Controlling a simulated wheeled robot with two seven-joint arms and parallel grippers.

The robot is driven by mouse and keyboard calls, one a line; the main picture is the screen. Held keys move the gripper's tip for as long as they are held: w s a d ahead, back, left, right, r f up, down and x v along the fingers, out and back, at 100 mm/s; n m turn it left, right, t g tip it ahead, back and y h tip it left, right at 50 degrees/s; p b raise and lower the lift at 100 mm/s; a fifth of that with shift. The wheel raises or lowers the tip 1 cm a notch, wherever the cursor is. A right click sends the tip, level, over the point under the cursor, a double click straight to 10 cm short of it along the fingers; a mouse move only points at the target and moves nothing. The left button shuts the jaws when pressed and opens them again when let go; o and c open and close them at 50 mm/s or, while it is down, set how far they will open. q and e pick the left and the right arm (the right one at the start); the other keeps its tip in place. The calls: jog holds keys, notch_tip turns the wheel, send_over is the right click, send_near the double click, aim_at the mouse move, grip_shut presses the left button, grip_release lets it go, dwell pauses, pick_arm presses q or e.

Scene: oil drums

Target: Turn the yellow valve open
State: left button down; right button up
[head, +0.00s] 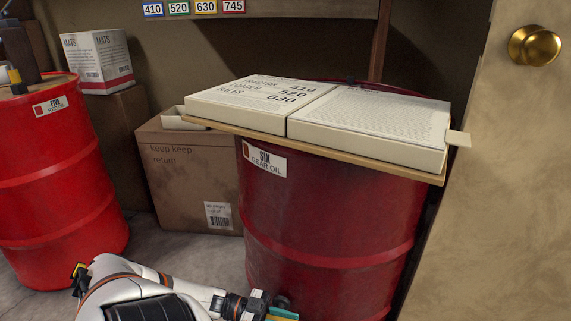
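I cannot make out a yellow valve for certain. A small yellow piece (14,76) sits on a dark object on top of the left red drum (55,180), labelled FIVE, at the left edge. A darker red drum (330,235), labelled SIX GEAR OIL, stands right of centre. My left arm comes in along the bottom, and its gripper (270,306) is low in front of the SIX drum, partly cut off by the bottom edge. A teal and yellow piece shows at its end; whether the fingers are open is unclear. My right gripper is out of view.
An open book (375,115) lies on a board (400,170) over the SIX drum. A cardboard box (185,185) stands between the drums, and a MATS box (97,58) sits on another carton behind. A door with a brass knob (534,46) closes off the right side.

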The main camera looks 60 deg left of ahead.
pick_arm(q)
jog(key=c, duration=1.4)
grip_release()
jog(key=shift+o, duration=0.2)
jog(key=v, duration=1.2)
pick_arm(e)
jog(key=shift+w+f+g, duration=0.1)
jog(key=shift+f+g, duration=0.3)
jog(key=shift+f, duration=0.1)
